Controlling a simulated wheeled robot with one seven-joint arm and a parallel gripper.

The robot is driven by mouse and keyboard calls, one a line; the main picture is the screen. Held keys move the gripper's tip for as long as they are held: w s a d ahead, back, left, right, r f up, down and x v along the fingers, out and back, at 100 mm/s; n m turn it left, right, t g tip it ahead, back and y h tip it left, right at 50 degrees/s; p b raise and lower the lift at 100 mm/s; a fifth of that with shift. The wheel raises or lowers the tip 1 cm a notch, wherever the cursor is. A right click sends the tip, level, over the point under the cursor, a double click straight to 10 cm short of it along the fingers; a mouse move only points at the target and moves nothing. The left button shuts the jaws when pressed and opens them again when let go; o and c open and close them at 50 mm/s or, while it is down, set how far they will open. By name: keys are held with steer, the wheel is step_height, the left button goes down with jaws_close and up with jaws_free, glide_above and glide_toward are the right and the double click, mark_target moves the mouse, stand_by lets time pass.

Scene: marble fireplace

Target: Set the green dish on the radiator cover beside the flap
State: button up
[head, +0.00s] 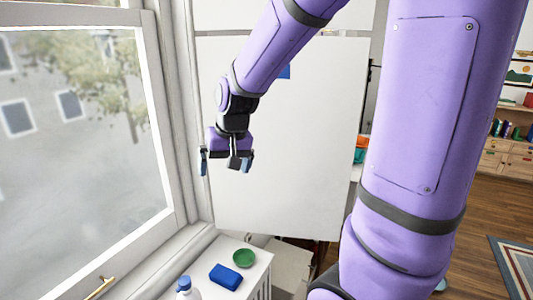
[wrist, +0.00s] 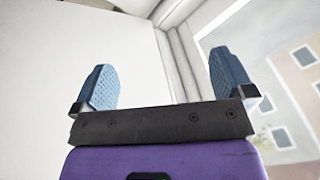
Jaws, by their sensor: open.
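The green dish (head: 244,258) sits on a white surface with a slatted side, which looks like the radiator cover (head: 254,279), at the bottom of the head view. A large white upright panel (head: 285,150) stands behind it; I cannot tell whether this is the flap. My gripper (head: 226,165) is open and empty, in the air well above the dish, near the window and in front of the panel. In the wrist view its two blue fingertips (wrist: 163,82) stand wide apart with nothing between them. The dish is not in the wrist view.
A blue block (head: 226,276) lies just left of and nearer than the dish. A white bottle with a blue cap (head: 184,289) stands at the bottom edge. The window (head: 80,130) runs along the left. Wooden shelves (head: 508,150) are far right.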

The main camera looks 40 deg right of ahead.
steer(key=s+a+r+n+t, duration=0.1)
steer(key=s+r+n, duration=0.1)
steer(key=s+r, duration=0.3)
steer(key=s+a+r+n+t, duration=0.1)
steer(key=s+r, duration=0.4)
steer(key=s, duration=0.8)
steer(key=shift+a+n+h, duration=0.4)
steer(key=shift+a, duration=0.15)
stand_by(0.7)
